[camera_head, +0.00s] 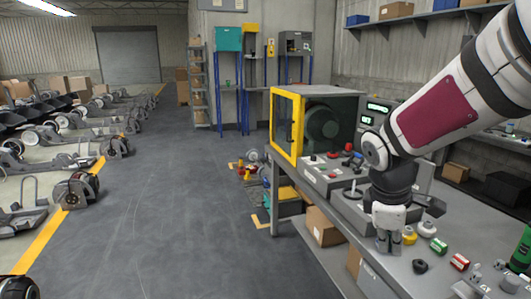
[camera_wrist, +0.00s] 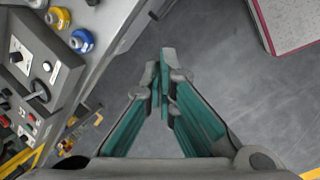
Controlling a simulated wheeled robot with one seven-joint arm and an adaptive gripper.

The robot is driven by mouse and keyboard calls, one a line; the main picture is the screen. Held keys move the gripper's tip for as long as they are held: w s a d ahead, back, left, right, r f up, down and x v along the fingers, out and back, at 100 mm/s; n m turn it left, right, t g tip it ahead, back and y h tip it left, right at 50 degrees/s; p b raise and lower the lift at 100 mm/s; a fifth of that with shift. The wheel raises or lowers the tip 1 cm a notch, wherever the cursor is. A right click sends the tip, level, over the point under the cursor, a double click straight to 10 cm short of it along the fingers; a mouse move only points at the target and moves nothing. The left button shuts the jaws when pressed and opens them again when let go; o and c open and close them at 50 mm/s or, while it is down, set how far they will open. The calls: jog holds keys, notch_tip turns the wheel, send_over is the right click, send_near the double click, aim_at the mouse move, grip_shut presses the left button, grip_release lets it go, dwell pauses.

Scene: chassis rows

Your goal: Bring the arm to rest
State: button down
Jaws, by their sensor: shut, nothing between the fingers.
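My gripper (camera_wrist: 165,85) shows in the wrist view with its two fingers brought together at the tips and nothing between them. The grey floor shows below and beyond the fingertips. In the head view my arm reaches in from the upper right. My gripper (camera_head: 388,243) hangs pointing down at the near-left edge of the workbench (camera_head: 388,275), and its fingertips are small there. I cannot tell from the head view whether it touches the bench.
A control box with a joystick (camera_head: 352,190) and a yellow-framed cabinet (camera_head: 285,125) stand on the bench. Yellow (camera_head: 409,235), red (camera_head: 459,262) and green parts lie right of my gripper. Wheeled chassis (camera_head: 77,190) line the far left.

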jog(key=s+a+r+m+y+p, duration=0.1)
jog(key=s+a+r+m, duration=0.1)
jog(key=s, duration=0.5)
jog(key=s+a+r+m+t+y+p, duration=0.1)
jog(key=s+r+m, duration=0.3)
jog(key=s, duration=0.4)
jog(key=s+a+r+m+t+y+p, duration=0.1)
jog(key=s+a+r+m, duration=0.2)
jog(key=s+m, duration=0.2)
jog(key=s, duration=0.3)
jog(key=shift+r+m, duration=0.3)
jog(key=shift+r, duration=0.05)
